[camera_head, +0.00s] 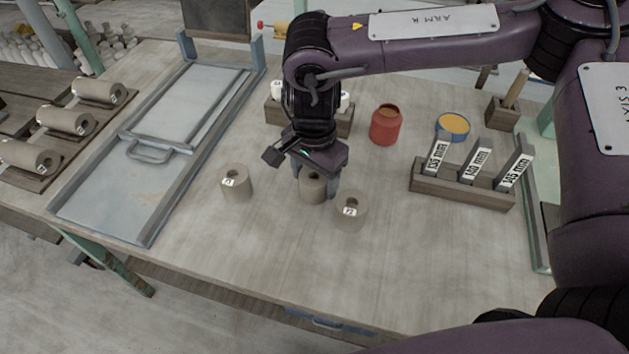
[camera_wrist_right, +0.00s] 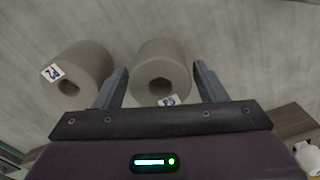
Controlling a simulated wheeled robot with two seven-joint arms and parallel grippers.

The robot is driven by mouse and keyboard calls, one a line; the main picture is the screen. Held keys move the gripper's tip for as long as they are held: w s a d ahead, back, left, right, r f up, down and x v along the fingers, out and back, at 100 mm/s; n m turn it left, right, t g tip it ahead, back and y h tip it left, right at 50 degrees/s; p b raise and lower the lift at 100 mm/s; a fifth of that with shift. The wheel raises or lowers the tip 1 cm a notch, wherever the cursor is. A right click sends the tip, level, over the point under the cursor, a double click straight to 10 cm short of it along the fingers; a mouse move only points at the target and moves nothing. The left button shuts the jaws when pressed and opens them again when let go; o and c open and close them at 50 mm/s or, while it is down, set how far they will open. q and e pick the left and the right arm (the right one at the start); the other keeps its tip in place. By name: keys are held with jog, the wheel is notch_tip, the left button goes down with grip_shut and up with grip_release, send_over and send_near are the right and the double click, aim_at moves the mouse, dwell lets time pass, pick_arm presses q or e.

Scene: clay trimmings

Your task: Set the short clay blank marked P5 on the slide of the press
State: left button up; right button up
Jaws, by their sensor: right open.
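Three short, hollow clay blanks stand on the table in the head view: a left one (camera_head: 236,186), a middle one (camera_head: 313,190) and a right one (camera_head: 351,214). Another blank (camera_wrist_right: 86,68) is outside the fingers. The press appears to be the grey metal frame (camera_head: 100,222) with a handled slide plate (camera_head: 187,105). My left gripper is out of view.
A red jar (camera_head: 385,128), a yellow-topped tin (camera_head: 453,124) and a wooden rack of marked gauges (camera_head: 462,190) stand to the right. A wooden block (camera_head: 341,121) is behind my gripper. Longer clay cylinders (camera_head: 64,120) lie at far left. The front table is clear.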

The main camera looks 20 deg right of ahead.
jog(key=shift+f, duration=0.3)
jog(key=c, duration=1)
jog(key=shift+r, duration=0.2)
